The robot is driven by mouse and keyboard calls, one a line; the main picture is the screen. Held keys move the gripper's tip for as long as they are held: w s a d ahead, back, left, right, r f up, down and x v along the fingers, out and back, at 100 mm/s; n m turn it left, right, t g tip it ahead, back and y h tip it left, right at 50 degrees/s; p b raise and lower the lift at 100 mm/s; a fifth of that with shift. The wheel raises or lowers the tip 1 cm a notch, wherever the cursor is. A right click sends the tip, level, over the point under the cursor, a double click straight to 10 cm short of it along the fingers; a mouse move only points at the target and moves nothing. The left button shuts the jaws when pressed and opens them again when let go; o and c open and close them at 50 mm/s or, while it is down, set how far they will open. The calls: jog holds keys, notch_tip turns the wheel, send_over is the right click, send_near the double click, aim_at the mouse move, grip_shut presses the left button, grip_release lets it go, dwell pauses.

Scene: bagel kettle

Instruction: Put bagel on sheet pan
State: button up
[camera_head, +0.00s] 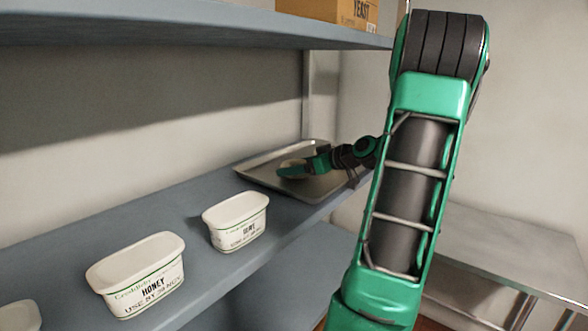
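The sheet pan (318,188) is a shallow metal tray lying on the blue-grey shelf, toward its far right end. A small pale round thing, which looks like the bagel (289,163), is at the pan's far left part, by my gripper's fingers. My gripper (300,168) is low over the pan, with its green fingers at the bagel. One finger covers part of the bagel. It is too small to tell whether the fingers grip it or stand apart from it, or whether the bagel touches the pan.
Two white labelled tubs stand on the shelf, honey (138,273) nearest and another (236,220) before the pan. A third white tub (20,315) is cut off at lower left. An upper shelf (190,22) with a yeast box (330,10) overhangs. A metal table (510,245) stands at right.

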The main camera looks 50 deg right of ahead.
jog(key=o, duration=1.1)
jog(key=v, duration=1.2)
jog(key=shift+a, duration=0.1)
